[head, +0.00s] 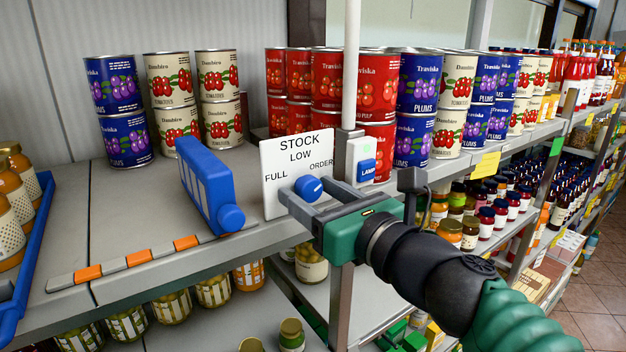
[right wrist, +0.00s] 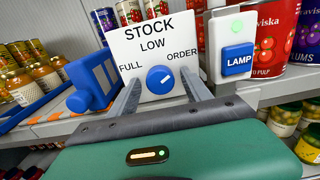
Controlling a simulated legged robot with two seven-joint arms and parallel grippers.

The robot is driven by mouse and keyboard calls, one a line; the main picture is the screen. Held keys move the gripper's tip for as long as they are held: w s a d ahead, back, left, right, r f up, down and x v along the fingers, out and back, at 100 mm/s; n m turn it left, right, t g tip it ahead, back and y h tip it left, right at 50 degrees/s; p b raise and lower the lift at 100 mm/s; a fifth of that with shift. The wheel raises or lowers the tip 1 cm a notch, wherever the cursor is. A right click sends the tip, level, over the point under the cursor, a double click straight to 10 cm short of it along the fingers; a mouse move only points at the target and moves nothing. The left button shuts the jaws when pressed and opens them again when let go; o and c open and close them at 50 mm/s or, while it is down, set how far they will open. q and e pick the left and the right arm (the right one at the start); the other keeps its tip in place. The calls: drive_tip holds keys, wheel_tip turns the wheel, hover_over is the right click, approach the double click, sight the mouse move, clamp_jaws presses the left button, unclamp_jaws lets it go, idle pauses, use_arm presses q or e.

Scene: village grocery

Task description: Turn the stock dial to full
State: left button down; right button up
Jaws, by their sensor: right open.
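The stock dial is a round blue knob (head: 309,188) on a white sign panel (head: 283,160) marked FULL at left, LOW at top and ORDER at right. In the right wrist view the dial (right wrist: 160,79) has a white mark that points up and right, toward ORDER. My right gripper (head: 309,192) is open, its two fingers reaching toward the panel on either side of the dial. It also shows in the right wrist view (right wrist: 162,84). I cannot tell whether the fingers touch the dial. My left gripper is not in view.
A box with a blue LAMP button (head: 366,170) stands close right of the panel, beside a post. A blue upright object with a round end (head: 207,185) stands left. Cans (head: 124,140) line the shelf behind. Bare shelf (head: 110,215) lies at left.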

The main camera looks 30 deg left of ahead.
drive_tip(key=shift+s, duration=0.1)
drive_tip(key=shift+d, duration=0.3)
drive_tip(key=shift+w+d, duration=0.1)
drive_tip(key=shift+w, duration=0.15)
drive_tip(key=c, duration=0.7)
drive_tip(key=shift+s, duration=0.25)
clamp_jaws()
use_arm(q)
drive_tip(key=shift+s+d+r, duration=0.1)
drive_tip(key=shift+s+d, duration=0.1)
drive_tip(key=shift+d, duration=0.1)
